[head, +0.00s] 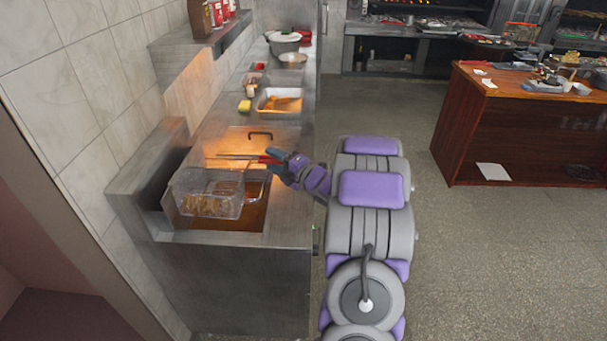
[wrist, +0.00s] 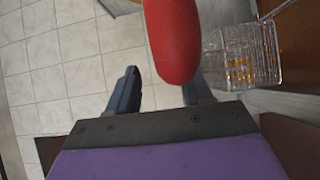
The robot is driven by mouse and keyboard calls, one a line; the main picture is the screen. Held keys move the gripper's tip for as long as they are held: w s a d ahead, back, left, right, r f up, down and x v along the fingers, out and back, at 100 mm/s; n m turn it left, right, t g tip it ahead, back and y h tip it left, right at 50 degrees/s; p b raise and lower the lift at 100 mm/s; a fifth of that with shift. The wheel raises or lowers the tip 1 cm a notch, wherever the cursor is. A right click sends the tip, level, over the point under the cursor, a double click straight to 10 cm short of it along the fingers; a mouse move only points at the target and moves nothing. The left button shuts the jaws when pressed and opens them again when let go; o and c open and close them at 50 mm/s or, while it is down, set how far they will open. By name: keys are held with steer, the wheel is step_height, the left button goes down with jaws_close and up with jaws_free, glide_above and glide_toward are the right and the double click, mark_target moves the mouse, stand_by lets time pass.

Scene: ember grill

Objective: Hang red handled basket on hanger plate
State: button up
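The red handle (wrist: 175,40) runs down from the top of the wrist view, its rounded end near my fingertips. In the head view the red handle (head: 268,160) shows beside my gripper (head: 281,161), with thin rods reaching left. In the wrist view my gripper (wrist: 160,92) is open, with a clear gap between its left finger and the handle. A clear wire basket (head: 205,188) with golden food is at the fryer's left side; a wire basket also shows in the wrist view (wrist: 240,55). Which basket the handle joins is unclear. I cannot clearly pick out the hanger plate.
The fryer well (head: 238,218) lies below the baskets, in a steel counter (head: 210,285) against a tiled wall. A lid with a dark handle (head: 260,135) and a tray (head: 280,101) lie farther back. A wooden counter (head: 520,135) stands right, with open floor (head: 480,250) in front.

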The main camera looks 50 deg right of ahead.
steer(key=s+d, duration=0.1)
steer(key=s, duration=1.2)
steer(key=shift+p, duration=0.35)
steer(key=shift+d+f, duration=0.1)
steer(key=w+a+r+m+g+h, duration=0.3)
steer(key=w+r+m+g+h, duration=0.1)
steer(key=m+g+h, duration=0.5)
steer(key=s+a+m+g+y, duration=0.25)
steer(key=s+a+m, duration=0.25)
steer(key=a, duration=0.3)
steer(key=s+a+f+m+g+y, duration=0.1)
steer(key=s+a+m+g+y, duration=0.3)
steer(key=s+a, duration=2)
steer(key=a+g+y, duration=0.1)
steer(key=a+g, duration=0.2)
steer(key=g, duration=0.1)
steer(key=shift+s+m, duration=0.3)
steer(key=shift+m, duration=0.1)
